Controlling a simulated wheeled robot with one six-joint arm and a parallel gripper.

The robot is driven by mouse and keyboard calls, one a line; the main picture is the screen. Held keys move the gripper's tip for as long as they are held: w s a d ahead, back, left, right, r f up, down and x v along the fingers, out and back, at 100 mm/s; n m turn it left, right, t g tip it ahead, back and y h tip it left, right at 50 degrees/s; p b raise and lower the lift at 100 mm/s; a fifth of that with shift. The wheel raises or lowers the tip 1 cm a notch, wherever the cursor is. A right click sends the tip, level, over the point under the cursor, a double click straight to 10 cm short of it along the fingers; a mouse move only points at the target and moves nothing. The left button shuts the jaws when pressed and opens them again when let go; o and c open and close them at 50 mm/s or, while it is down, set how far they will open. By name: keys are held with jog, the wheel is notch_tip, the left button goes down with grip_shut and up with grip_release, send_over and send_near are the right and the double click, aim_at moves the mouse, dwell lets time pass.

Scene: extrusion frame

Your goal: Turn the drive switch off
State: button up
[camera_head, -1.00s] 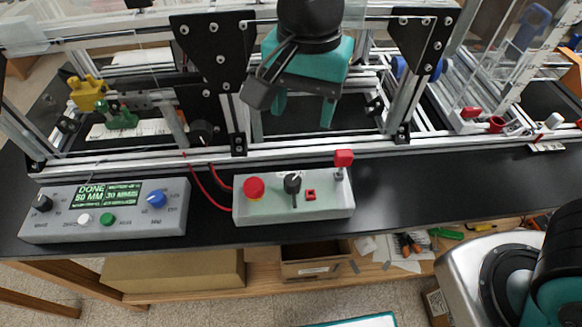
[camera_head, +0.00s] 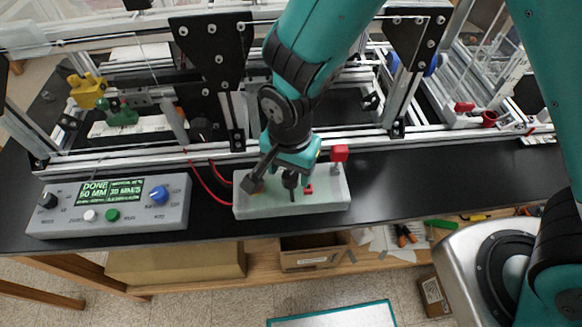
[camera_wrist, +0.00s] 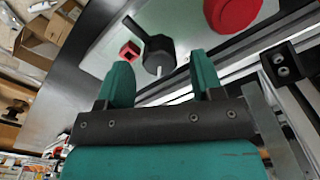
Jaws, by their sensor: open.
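A pale control box (camera_head: 325,200) sits on the black bench. It carries a black knob (camera_head: 290,182), also seen in the wrist view (camera_wrist: 158,50), with a white pointer line. Beside the knob is a small red square switch (camera_head: 308,189), also in the wrist view (camera_wrist: 130,49). A large red button (camera_wrist: 232,10) is mostly hidden by my arm in the head view. I cannot tell from labels which control is the drive switch. My gripper (camera_wrist: 160,62) is open and empty above the box, its fingers on either side of the knob, with no clear contact.
A red-capped lever (camera_head: 339,153) stands at the box's right end. A grey display panel (camera_head: 110,205) reading DONE sits to the left. An aluminium rail (camera_head: 380,140) runs along the back.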

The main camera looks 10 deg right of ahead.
jog(key=shift+f, duration=0.6)
jog(key=c, duration=0.9)
